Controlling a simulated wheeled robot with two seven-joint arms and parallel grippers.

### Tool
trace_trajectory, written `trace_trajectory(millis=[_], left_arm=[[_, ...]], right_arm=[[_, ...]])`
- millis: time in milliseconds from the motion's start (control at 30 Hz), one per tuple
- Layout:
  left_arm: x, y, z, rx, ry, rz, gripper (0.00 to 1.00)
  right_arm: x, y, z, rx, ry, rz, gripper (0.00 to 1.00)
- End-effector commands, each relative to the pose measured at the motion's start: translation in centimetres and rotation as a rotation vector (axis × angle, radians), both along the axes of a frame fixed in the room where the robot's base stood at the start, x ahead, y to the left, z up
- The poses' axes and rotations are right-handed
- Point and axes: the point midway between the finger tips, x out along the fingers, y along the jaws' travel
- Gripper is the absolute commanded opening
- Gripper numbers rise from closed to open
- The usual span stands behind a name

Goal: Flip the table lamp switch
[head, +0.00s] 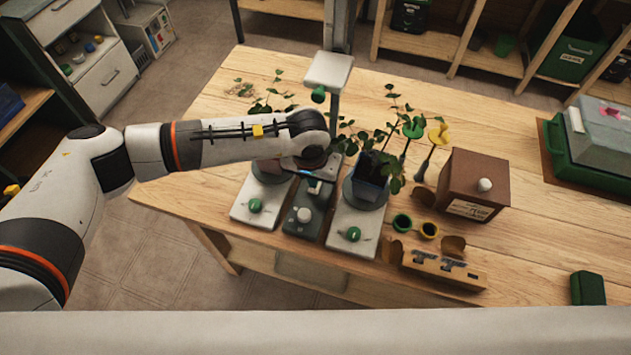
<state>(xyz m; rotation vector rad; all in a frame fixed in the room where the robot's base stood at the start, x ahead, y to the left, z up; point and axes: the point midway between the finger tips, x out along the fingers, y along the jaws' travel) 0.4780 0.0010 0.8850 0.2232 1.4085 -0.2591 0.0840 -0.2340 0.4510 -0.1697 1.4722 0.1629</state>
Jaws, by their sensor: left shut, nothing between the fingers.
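The table lamp has a pale square head (328,72) on a dark upright post, with a green knob under the head. The lower post is hidden behind my left arm and the plants. A dark grey box (300,222) with a round pale knob (304,215) sits between two white bases, below the lamp; I cannot tell whether it is the lamp's foot. My left gripper (315,186) points down over the back of this box, shut and empty. A small pale part shows there; I cannot tell whether it is a switch or whether the fingers touch it. My right gripper is out of view.
White bases with green knobs (255,206) (353,234) flank the grey box, with potted plants behind.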

Motion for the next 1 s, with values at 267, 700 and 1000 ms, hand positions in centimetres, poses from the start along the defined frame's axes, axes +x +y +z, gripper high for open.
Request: trace_trajectory(millis=[267,700,1000], left_arm=[[0.0,-0.01,0.0,0.0,0.0,0.0,0.0],[0.0,-0.01,-0.15,0.0,0.0,0.0,0.0],[0.01,0.0,-0.58,0.0,0.0,0.0,0.0]], right_arm=[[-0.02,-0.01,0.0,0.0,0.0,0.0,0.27],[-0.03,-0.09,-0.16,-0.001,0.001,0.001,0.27],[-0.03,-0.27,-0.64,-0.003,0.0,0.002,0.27]])
